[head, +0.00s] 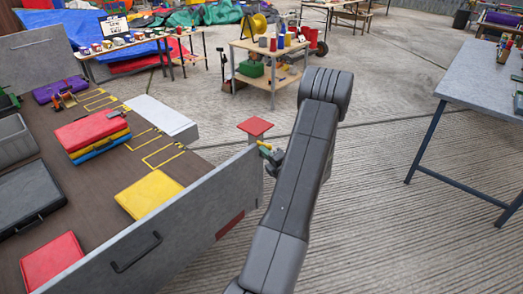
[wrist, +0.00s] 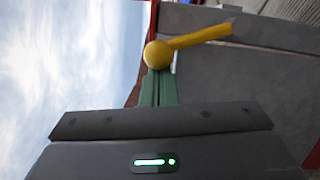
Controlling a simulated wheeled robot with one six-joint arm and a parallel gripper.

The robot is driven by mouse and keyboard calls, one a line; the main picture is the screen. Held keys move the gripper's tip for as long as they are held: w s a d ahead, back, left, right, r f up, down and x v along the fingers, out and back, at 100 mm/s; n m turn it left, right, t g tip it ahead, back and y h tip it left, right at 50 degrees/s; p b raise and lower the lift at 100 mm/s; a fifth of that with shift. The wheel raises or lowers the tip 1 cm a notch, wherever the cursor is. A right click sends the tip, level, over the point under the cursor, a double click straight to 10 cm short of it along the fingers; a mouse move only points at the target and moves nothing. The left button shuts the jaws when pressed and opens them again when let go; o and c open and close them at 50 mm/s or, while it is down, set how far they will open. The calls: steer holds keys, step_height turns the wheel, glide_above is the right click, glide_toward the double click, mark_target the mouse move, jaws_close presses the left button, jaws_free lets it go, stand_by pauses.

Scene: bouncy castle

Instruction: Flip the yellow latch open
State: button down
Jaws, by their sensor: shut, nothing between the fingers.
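The yellow latch (wrist: 200,37) shows in the wrist view as a lever with a round knob at its left end, lying against a grey panel. In the head view the small yellow latch (head: 264,145) is at the end of the trailer's grey side panel, by a post. My gripper (wrist: 157,76) is shut, its green fingers pressed together, with their tips at the knob's lower edge. They look touching or very close; I cannot tell which. In the head view my gripper (head: 273,156) is partly hidden behind my arm. The latch's far end and mount are unclear.
A red-capped post (head: 255,127) stands right by the latch. The grey side panel (head: 180,225) with a black handle borders the bed, which holds red and yellow cases (head: 150,193). A wooden shelf (head: 268,70) stands behind; a grey table (head: 480,85) is at right. The floor between is clear.

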steer(key=r+m+p, duration=0.1)
steer(key=w+d+m+p, duration=0.1)
steer(key=shift+w+d+r+m+g+p, duration=0.3)
steer(key=shift+r+m+g+p, duration=0.05)
steer(key=shift+r+m+g, duration=0.05)
steer(key=shift+w+d+r+m+p, duration=0.15)
steer(key=shift+w+d+m+p, duration=0.65)
steer(key=shift+w+d, duration=0.2)
steer(key=shift+h, duration=0.3)
steer(key=s+a, duration=0.1)
steer(key=s+a+r, duration=0.1)
steer(key=s, duration=0.1)
steer(key=shift+s+a+p, duration=0.1)
steer(key=shift+s+p, duration=0.2)
steer(key=b, duration=0.1)
glide_toward(269, 145)
steer(key=shift+s+a+r, duration=0.25)
steer(key=shift+s+r, duration=0.35)
steer(key=shift+r, duration=0.2)
